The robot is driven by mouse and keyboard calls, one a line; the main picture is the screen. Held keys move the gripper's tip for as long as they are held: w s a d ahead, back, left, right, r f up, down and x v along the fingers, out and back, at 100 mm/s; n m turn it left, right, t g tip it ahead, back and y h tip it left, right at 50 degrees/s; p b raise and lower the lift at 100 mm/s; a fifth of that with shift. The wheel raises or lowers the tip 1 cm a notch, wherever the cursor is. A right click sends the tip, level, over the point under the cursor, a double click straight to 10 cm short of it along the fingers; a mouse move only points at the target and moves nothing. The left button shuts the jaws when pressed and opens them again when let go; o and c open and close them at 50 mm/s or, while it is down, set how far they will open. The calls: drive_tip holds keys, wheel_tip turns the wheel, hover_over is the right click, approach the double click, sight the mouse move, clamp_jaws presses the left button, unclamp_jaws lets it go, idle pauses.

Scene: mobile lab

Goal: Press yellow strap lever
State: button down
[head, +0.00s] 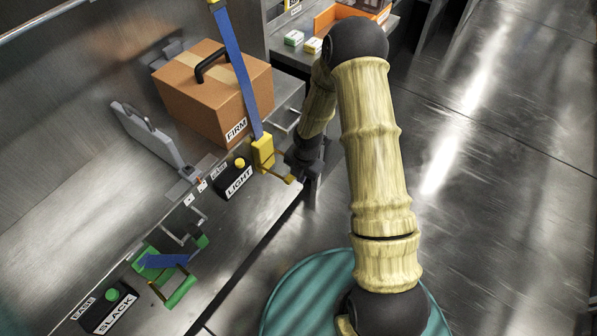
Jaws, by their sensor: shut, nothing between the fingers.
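The yellow strap lever (279,175) sticks out from the foot of a yellow buckle (262,151). A blue strap (238,75) runs from this buckle up to a yellow fitting at the top, across the front of a brown box (198,97). My gripper (292,164) is shut and empty, just right of the yellow buckle and by the lever's outer end. The dark wrist hides its fingertips in part, and I cannot tell whether it touches the lever.
A black block marked LIGHT (235,181) with a yellow knob sits left of the lever. A green buckle (180,290) and a block marked SLACK (108,310) are at lower left. A grey folded panel (148,137) stands beside the box. Open floor (500,160) lies at right.

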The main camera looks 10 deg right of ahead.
drive_tip(key=s+d+r+p, duration=0.1)
drive_tip(key=s+d+r, duration=0.3)
drive_tip(key=r, duration=0.5)
drive_tip(key=shift+s+d+r+p, duration=0.3)
drive_tip(key=shift+s+d+r, duration=0.05)
drive_tip(key=shift+d, duration=0.1)
idle(0.5)
drive_tip(key=s+r+m+p, duration=0.3)
drive_tip(key=r+m, duration=0.6)
drive_tip(key=s+r+m+t+p, duration=0.1)
drive_tip(key=s+r+m+p, duration=0.3)
drive_tip(key=r+m, duration=0.5)
drive_tip(key=s+r+m+p, duration=0.4)
drive_tip(key=r+m, duration=0.5)
drive_tip(key=r, duration=0.1)
drive_tip(key=shift+d+r+m+t+h, duration=0.3)
drive_tip(key=shift+d+r+t, duration=0.05)
drive_tip(key=shift+t, duration=0.05)
